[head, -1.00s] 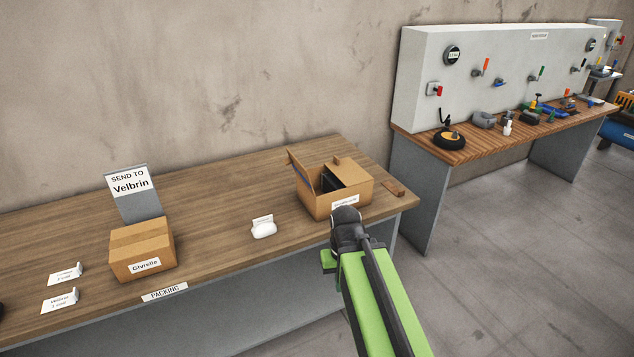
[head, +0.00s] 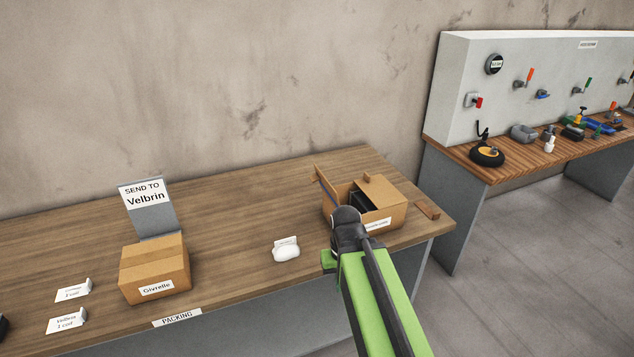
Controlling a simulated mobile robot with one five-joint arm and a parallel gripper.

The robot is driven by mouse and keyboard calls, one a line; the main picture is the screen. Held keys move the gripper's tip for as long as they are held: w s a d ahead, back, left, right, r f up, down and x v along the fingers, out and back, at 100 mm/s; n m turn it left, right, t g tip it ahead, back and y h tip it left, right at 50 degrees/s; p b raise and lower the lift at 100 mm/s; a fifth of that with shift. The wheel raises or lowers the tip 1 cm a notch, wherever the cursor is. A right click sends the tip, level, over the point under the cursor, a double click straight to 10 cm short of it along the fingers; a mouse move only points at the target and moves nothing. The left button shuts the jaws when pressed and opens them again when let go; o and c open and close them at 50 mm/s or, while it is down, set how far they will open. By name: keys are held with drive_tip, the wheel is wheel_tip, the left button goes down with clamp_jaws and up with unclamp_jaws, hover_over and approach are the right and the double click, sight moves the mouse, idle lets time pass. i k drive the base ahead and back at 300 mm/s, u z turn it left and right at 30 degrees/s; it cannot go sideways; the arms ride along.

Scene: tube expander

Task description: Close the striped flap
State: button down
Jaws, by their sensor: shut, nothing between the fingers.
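An open brown cardboard box (head: 384,216) with a white label stands near the right end of the packing table. Its left flap (head: 325,187) stands up, tilted outward, with a bluish-grey band along it; I cannot make out clear stripes. Another flap (head: 380,192) lies over the right part of the opening, and something dark shows inside. My green and black arm reaches up from the lower right, and its dark joint overlaps the box's front left corner in the picture. My gripper's fingers are hidden behind the arm, so I cannot see how far they are from the flap.
A closed box labelled Givrelle (head: 155,277) stands left, before a SEND TO Velbrin sign (head: 148,200). A white object (head: 286,253) lies between the boxes. The table (head: 250,207) is clear behind.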

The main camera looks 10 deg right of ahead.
sight(329, 190)
drive_tip(key=i, duration=0.4)
drive_tip(key=u, duration=0.8)
drive_tip(key=k, duration=0.4)
drive_tip(key=u, duration=0.3)
drive_tip(key=i, duration=0.5)
drive_tip(key=u, duration=0.05)
